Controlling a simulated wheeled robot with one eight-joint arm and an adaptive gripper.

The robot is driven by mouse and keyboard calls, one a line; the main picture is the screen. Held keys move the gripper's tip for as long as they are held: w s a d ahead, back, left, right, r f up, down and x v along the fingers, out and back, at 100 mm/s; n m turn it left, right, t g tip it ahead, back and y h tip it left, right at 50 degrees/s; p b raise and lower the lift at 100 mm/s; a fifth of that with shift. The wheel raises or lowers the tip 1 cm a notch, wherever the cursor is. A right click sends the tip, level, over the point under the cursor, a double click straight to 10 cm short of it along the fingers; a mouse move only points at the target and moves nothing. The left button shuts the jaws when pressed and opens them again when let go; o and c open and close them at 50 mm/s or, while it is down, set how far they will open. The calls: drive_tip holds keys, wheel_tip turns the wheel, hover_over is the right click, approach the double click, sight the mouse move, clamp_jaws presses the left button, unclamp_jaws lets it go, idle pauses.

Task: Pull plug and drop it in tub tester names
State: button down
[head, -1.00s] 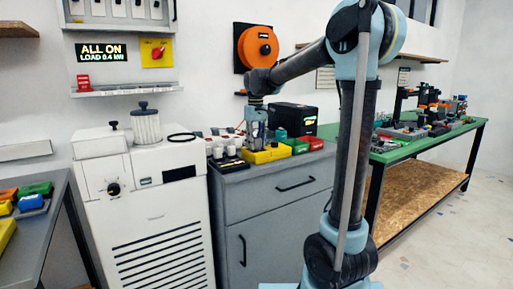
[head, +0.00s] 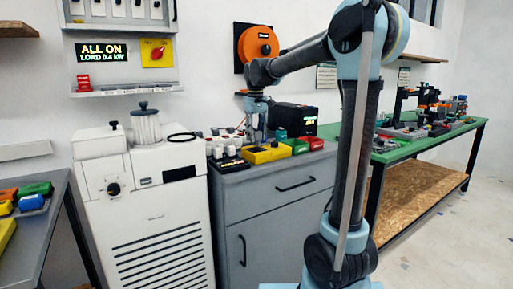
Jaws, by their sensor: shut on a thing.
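My gripper (head: 256,137) points down over the grey cabinet, behind the yellow tub (head: 262,154). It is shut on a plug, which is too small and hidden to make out. A row of plugs and leads (head: 226,133) lies at the back of the cabinet top, left of my gripper. The yellow, green (head: 297,146) and red (head: 314,143) tubs stand side by side along the cabinet's right front. The black tester (head: 294,119) with a small lit display stands behind them; its text is unreadable here.
A dark tray with white items (head: 229,163) sits left of the yellow tub. A white machine (head: 158,215) stands left of the cabinet (head: 278,207). A wall sign (head: 102,52) reads ALL ON, LOAD 0.4 kW. A green-topped bench (head: 410,152) stands at right.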

drive_tip(key=shift+r, duration=1.05)
